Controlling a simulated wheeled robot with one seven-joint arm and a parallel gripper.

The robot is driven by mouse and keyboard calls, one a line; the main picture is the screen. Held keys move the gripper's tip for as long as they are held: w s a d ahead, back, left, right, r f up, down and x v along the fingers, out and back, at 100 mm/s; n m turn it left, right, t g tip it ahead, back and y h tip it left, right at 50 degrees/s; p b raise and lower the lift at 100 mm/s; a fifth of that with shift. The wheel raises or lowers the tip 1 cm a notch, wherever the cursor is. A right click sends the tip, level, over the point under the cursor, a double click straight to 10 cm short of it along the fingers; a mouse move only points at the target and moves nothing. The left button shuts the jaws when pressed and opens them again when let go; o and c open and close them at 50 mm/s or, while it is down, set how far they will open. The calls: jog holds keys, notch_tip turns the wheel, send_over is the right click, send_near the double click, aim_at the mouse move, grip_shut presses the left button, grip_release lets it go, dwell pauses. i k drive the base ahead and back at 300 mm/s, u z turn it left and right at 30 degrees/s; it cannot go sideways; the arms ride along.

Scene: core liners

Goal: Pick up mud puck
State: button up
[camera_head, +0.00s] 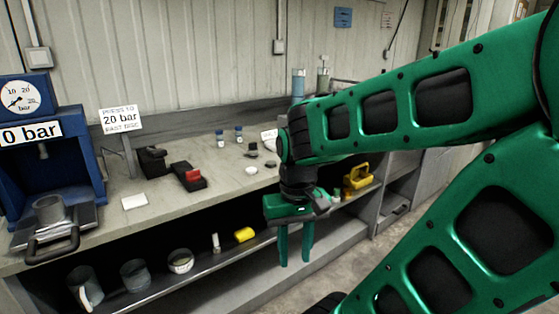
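No object is clearly marked as the mud puck. A small pale round disc (251,170) lies flat on the bench top, left of my arm's wrist. A small dark piece (271,164) lies just right of it, close to my arm. I cannot tell whether either is the mud puck. My gripper (295,262) points down in front of the bench's front edge, with its two green fingers apart and nothing between them. My arm hides part of the bench behind it.
A blue press (40,130) with a gauge stands at the left of the bench (150,215). A black box with a red top (190,178) and a white card (134,201) lie on it. Cups (135,274) and a yellow object (244,234) sit on the lower shelf. Floor shows at right.

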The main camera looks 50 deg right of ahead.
aim_at(269, 164)
jog(key=z, duration=0.35)
jog(key=i, duration=1.45)
jog(key=z, duration=0.15)
